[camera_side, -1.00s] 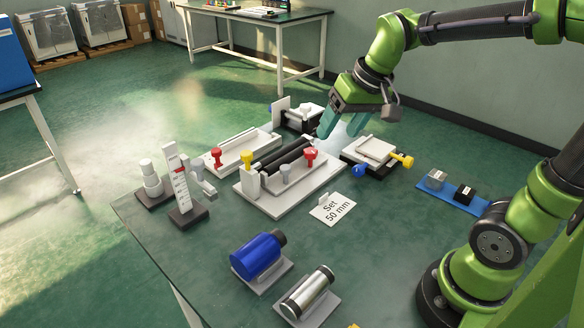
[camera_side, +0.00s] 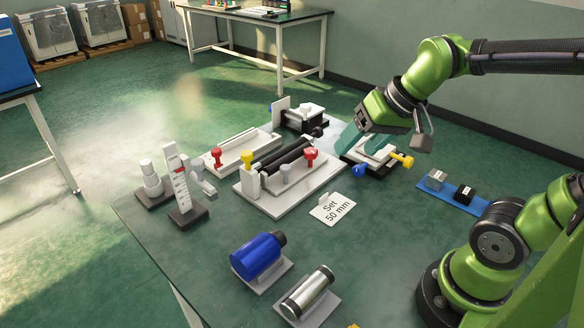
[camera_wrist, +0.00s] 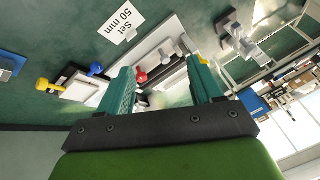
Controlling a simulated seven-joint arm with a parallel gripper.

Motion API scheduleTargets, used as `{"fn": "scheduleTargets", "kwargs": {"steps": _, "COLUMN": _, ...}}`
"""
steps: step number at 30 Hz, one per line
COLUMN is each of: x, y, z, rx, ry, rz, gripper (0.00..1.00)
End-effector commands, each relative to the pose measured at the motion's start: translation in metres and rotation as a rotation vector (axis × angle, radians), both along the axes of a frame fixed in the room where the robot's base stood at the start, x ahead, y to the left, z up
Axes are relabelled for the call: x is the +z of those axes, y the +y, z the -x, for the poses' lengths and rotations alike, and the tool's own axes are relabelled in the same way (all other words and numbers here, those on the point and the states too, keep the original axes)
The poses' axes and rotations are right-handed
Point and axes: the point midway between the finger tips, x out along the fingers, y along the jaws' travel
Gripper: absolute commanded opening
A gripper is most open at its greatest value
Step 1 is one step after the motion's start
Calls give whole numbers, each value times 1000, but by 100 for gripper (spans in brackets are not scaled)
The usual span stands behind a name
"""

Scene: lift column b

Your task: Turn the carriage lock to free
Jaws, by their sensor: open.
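I cannot tell for certain which part is the carriage lock, as no label for it is readable. A white base plate (camera_side: 256,199) carries a dark roller, a yellow knob (camera_side: 247,158), a red knob (camera_side: 311,154) and a grey knob (camera_side: 286,172). Left of it stands an upright white scale (camera_side: 179,181) with a red mark and a grey arm (camera_side: 203,183) beside it. My gripper (camera_side: 362,143) is open and empty, above the small white block unit (camera_side: 375,150) at the right. The wrist view shows the red knob (camera_wrist: 141,76) between my fingers (camera_wrist: 162,88), farther off.
A card reading "Set 50 mm" (camera_side: 333,208) lies in front. A blue cylinder (camera_side: 257,254) and a metal cylinder (camera_side: 308,290) rest nearer. Blue and yellow knobs (camera_side: 402,159) stick out of the block unit. A blue strip (camera_side: 450,194) holds small blocks.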

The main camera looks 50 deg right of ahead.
Motion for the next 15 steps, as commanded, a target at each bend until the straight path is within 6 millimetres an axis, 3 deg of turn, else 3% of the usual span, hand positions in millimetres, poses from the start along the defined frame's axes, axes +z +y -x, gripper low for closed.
{"fn": "scheduleTargets", "kwargs": {"steps": 7, "x": -23, "y": -56, "z": -33, "rx": -120, "ry": 127, "rz": 90, "gripper": 65}}
{"fn": "scheduleTargets", "kwargs": {"steps": 15, "x": -36, "y": -114, "z": -97, "rx": 28, "ry": 191, "rz": 171, "gripper": 65}}
